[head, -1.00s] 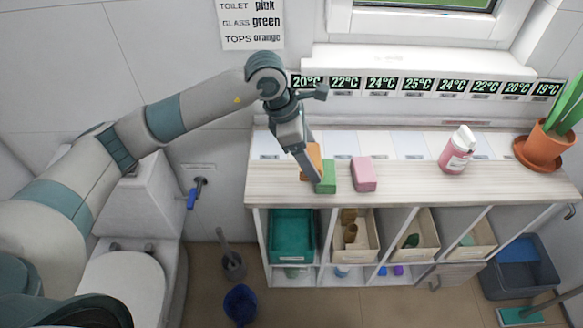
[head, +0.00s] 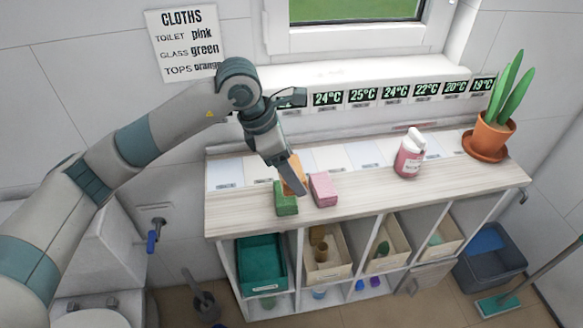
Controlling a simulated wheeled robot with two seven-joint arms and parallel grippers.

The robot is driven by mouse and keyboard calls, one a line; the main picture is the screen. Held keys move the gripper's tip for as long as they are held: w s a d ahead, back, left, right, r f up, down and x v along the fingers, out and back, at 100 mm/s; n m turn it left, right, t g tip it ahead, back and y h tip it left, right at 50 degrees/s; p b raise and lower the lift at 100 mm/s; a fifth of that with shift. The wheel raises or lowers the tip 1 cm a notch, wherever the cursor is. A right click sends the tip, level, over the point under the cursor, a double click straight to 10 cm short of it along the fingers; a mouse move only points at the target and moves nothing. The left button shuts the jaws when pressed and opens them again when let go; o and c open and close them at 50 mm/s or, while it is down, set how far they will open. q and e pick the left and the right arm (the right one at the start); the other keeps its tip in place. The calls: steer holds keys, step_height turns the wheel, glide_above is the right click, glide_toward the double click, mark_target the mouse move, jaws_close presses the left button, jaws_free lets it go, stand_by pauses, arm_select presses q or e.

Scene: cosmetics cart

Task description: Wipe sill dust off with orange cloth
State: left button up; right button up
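The orange cloth (head: 297,166) is on the wooden shelf top, partly hidden behind my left gripper (head: 291,180). The gripper reaches down onto it from above; whether its fingers are closed on the cloth is not clear. A green cloth (head: 286,205) lies just in front, and a pink cloth (head: 323,190) lies just to the right. The white window sill (head: 390,73) is above and behind the shelf, with faint specks that may be dust (head: 336,74). My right gripper is not in view.
A pink bottle (head: 408,160) and a potted plant (head: 490,135) stand on the shelf's right part. Temperature displays (head: 394,92) line the wall below the sill. A wall sign (head: 188,45) lists cloth colours.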

arm_select(q)
steer(key=shift+c, duration=1)
steer(key=shift+s+a+f+m, duration=0.15)
steer(key=shift+s+a+m, duration=0.1)
steer(key=shift+a+m, duration=0.15)
steer(key=s+a+f+m+g+y, duration=0.1)
steer(key=s+a+m+g+y, duration=0.1)
steer(key=s+a+m, duration=0.4)
steer(key=s+a+f+m+g+y, duration=0.1)
steer(key=s+a+m+g+y, duration=0.1)
steer(key=s+a+m, duration=0.3)
steer(key=a+m+g, duration=0.1)
steer(key=a+m, duration=0.3)
steer(key=m, duration=0.5)
steer(key=shift+s+m+g, duration=0.3)
steer(key=shift+s+g, duration=0.1)
steer(key=shift+d+f, duration=0.1)
steer(key=shift+f, duration=0.05)
